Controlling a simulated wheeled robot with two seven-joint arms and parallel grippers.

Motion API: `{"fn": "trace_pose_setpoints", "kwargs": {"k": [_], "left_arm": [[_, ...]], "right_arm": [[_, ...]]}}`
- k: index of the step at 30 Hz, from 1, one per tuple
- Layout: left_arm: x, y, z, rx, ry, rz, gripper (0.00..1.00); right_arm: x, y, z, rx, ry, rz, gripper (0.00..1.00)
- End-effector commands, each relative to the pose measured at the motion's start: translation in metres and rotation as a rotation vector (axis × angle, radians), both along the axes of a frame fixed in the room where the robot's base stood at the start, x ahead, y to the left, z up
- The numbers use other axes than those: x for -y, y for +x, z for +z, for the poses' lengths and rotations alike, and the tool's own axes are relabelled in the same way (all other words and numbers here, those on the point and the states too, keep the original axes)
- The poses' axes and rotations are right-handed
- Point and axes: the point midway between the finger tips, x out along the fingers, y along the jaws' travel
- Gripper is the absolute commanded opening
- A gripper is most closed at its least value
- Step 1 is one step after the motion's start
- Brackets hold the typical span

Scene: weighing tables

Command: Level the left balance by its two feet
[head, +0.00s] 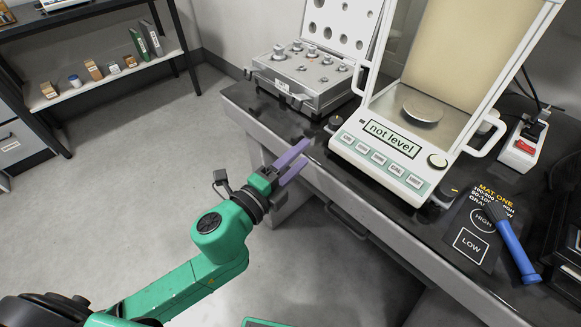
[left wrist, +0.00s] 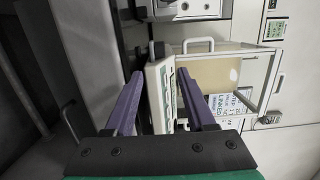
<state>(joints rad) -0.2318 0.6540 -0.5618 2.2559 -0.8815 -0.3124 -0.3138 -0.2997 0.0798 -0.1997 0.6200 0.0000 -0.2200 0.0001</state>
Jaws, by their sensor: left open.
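The balance (head: 385,170) stands on the dark table, its display (head: 391,138) reading "not level". It has a pan (head: 423,106) inside a glass-sided shield. One dark foot knob (head: 335,123) shows at its left front corner and another (head: 446,194) at its right front corner. My left gripper (head: 304,153) is open and empty, left of the balance and near the table's front edge, with its purple fingers apart and pointing toward the left foot. In the left wrist view the balance (left wrist: 160,92) appears between and beyond the fingers. My right gripper is not in view.
An open weight case (head: 310,80) sits left of the balance. A black mat (head: 486,222) with a blue-handled tool (head: 515,246) lies right of it. A shelf (head: 100,75) stands far left; floor between is clear.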

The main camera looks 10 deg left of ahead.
Motion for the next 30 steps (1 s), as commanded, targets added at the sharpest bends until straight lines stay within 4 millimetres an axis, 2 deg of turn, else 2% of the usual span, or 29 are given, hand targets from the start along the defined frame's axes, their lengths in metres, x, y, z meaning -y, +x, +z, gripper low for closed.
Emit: {"fn": "trace_pose_setpoints", "kwargs": {"k": [1, 6, 14, 17, 19, 20, 21, 23, 24, 26, 27, 29, 30], "left_arm": [[-0.004, -0.008, -0.005, -0.005, -0.001, 0.0, 0.55], [-0.012, -0.023, -0.002, 0.0, -0.001, 0.0, 0.55], [-0.013, -0.024, 0.0, 0.0, 0.0, 0.0, 0.55], [-0.017, -0.019, -0.01, -0.024, -0.004, 0.014, 0.55], [-0.032, -0.004, -0.043, -0.102, -0.02, 0.059, 0.55], [-0.042, 0.004, -0.066, -0.155, -0.032, 0.091, 0.55], [-0.06, 0.015, -0.104, -0.244, -0.057, 0.146, 0.55], [-0.094, 0.025, -0.174, -0.404, -0.114, 0.251, 0.55], [-0.118, 0.024, -0.223, -0.517, -0.163, 0.33, 0.55], [-0.15, 0.012, -0.29, -0.671, -0.24, 0.446, 0.55], [-0.168, -0.002, -0.33, -0.762, -0.289, 0.521, 0.55], [-0.188, -0.028, -0.381, -0.883, -0.36, 0.625, 0.55], [-0.199, -0.049, -0.411, -0.956, -0.403, 0.691, 0.55]], "right_arm": [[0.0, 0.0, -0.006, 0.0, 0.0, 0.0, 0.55], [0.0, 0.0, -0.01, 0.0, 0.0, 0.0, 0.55], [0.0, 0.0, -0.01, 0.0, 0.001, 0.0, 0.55], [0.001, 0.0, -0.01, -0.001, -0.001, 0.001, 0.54], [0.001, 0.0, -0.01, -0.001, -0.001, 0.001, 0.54], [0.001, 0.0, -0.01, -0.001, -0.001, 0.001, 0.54], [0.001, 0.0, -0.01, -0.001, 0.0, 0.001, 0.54], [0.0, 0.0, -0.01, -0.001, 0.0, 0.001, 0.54], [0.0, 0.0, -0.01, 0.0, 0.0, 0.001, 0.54], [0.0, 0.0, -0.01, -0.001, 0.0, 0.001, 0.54], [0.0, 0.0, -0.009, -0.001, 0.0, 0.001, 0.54], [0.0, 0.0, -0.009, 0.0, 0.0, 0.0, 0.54], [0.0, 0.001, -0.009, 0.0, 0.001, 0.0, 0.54]]}}
